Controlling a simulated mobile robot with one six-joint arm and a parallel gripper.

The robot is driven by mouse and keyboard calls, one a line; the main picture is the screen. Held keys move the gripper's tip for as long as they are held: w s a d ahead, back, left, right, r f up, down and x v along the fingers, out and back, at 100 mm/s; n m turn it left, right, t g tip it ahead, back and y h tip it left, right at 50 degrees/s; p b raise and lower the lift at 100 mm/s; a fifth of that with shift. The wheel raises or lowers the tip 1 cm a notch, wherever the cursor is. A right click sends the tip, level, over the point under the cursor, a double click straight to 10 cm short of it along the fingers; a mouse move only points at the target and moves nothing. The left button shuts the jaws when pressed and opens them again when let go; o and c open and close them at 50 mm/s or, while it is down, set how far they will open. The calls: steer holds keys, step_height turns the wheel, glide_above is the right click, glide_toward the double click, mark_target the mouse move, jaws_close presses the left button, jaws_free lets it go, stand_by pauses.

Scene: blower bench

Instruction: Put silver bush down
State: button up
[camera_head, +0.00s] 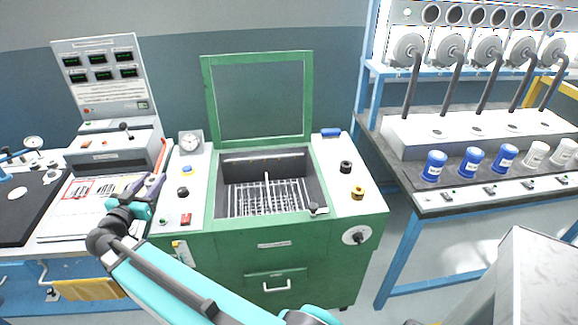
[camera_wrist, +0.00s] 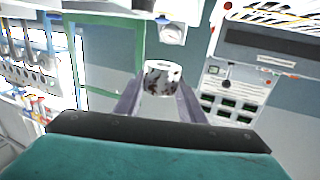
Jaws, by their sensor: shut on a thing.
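My gripper (camera_head: 146,187) is at the left in the head view, over the right part of a white sheet with red-outlined markings (camera_head: 75,207), beside the green machine. In the wrist view my gripper (camera_wrist: 162,95) is shut on the silver bush (camera_wrist: 163,77), a short, pale ring with dark blotches and a hole in its top. The bush sits between the fingertips. In the head view I cannot make out the bush at the fingers. I cannot tell the height of the gripper above the sheet.
The green machine (camera_head: 275,246) stands in the middle with its lid (camera_head: 259,100) raised and a wire rack (camera_head: 268,197) inside. A grey instrument box (camera_head: 118,153) stands behind the sheet. A black mat (camera_head: 28,215) lies far left. Several blue-and-white cups (camera_head: 470,162) stand on the right bench.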

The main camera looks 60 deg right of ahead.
steer(key=s+d+m+g+h+b, duration=0.1)
steer(key=s+d+m+g, duration=0.35)
steer(key=d, duration=1.15)
steer(key=s+d+g+b, duration=0.2)
steer(key=s+d, duration=0.5)
steer(key=d, duration=0.9)
steer(key=s+d+r+m+g+b, duration=0.1)
steer(key=s+d+g, duration=0.4)
steer(key=s+d, duration=1.8)
steer(key=s+m+b, duration=0.1)
steer(key=s+m, duration=0.1)
steer(key=shift+s+m+g, duration=0.2)
steer(key=shift+m+g, duration=0.15)
steer(key=shift+f+p, duration=0.5)
steer(key=shift+f, duration=2.6)
